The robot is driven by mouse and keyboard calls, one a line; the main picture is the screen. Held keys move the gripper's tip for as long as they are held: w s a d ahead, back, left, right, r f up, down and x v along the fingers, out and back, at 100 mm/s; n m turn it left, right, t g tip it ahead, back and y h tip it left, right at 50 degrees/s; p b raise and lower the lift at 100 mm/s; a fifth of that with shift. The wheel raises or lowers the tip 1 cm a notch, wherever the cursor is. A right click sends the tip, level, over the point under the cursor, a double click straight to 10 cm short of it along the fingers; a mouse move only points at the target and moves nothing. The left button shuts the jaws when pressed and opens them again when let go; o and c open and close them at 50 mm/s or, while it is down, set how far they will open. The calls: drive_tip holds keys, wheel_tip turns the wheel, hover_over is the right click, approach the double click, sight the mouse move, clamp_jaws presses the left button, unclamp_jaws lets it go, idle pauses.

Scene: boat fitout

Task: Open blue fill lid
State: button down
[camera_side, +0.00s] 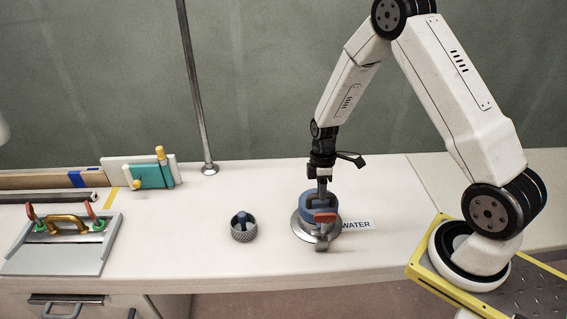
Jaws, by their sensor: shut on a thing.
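The blue fill lid (312,211) sits on a round metal fill plate (301,230) on the white counter, beside a label reading WATER (356,225). My gripper (322,190) points straight down over the lid and is shut on its top part. The fingers hide part of the lid's top. A red piece (325,217) and a grey metal piece (322,241) show at the lid's near side. I cannot tell whether the lid is raised from the plate; it looks seated.
A dark round cup (243,232) with a blue knob stands left of the fill plate. A grey hatch panel (62,245) with a brass handle and red levers lies far left. A teal block (152,176) and a metal pole (197,90) stand behind. The counter between is clear.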

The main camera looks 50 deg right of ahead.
drive_tip(key=shift+w+d+r+g+y, duration=0.75)
drive_tip(key=shift+w+d+g+y, duration=0.05)
drive_tip(key=shift+w+d, duration=0.05)
drive_tip(key=shift+w+d+r, duration=0.55)
drive_tip(key=shift+w+d, duration=0.05)
drive_tip(key=w+d+f, duration=0.5)
drive_tip(key=w+d, duration=0.6)
drive_tip(key=shift+w+d, duration=0.2)
drive_tip(key=shift+d, duration=0.15)
drive_tip(key=c, duration=0.5)
unclamp_jaws()
drive_tip(key=shift+f, duration=0.1)
drive_tip(key=shift+c, duration=0.2)
drive_tip(key=shift+w+r, duration=0.15)
drive_tip(key=shift+r, duration=0.05)
